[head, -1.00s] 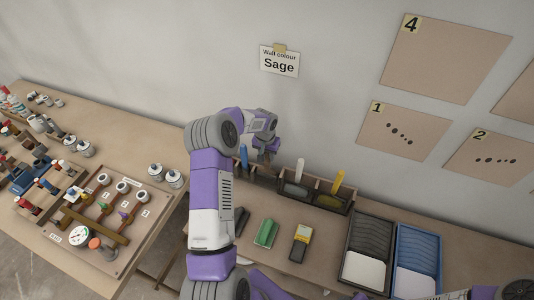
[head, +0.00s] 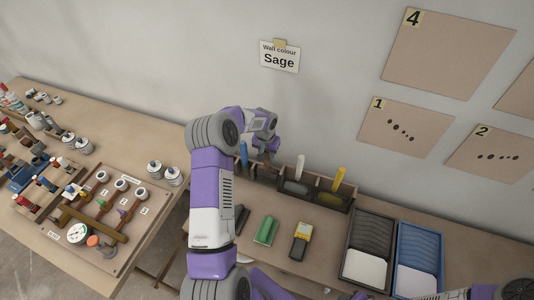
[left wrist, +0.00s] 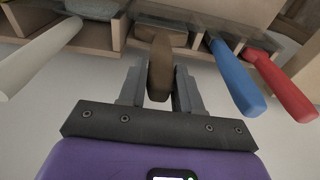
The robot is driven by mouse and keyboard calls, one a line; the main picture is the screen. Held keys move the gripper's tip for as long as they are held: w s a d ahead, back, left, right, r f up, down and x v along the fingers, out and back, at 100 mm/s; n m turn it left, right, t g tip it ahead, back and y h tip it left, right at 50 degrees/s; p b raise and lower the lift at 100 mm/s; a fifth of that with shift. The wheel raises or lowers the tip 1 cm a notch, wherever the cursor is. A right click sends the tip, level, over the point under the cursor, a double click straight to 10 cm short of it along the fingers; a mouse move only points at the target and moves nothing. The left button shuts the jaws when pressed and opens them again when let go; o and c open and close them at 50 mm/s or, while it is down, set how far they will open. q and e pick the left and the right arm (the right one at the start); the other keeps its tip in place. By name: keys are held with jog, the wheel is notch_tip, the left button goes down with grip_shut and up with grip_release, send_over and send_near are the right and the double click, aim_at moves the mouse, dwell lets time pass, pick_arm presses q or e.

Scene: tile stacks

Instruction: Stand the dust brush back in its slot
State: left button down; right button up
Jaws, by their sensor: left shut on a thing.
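My left gripper (left wrist: 158,92) is shut on the brown handle of the dust brush (left wrist: 160,65). In the left wrist view the handle points out from the wooden rack, and the brush's far end is at a compartment between two dividers. I cannot tell how deep it sits there. In the head view the left gripper (head: 268,153) is over the left part of the wooden rack (head: 322,205) by the wall, and my wrist hides most of the brush. My right gripper is not in view.
A blue handle (left wrist: 236,75) and a red handle (left wrist: 280,85) stand on one side of the brush, a white handle (left wrist: 38,55) on the other. A yellow handle (head: 338,179) stands farther right. A green block (head: 266,230) and trays (head: 341,262) lie in front.

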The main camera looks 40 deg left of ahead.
pick_arm(q)
jog(key=shift+f, duration=0.3)
jog(key=c, duration=0.7)
grip_release()
jog(key=shift+r, duration=0.15)
notch_tip(320, 180, up, 7)
jog(key=shift+s+d+r, duration=0.15)
jog(key=shift+s+r, duration=0.05)
jog(key=shift+s, duration=0.2)
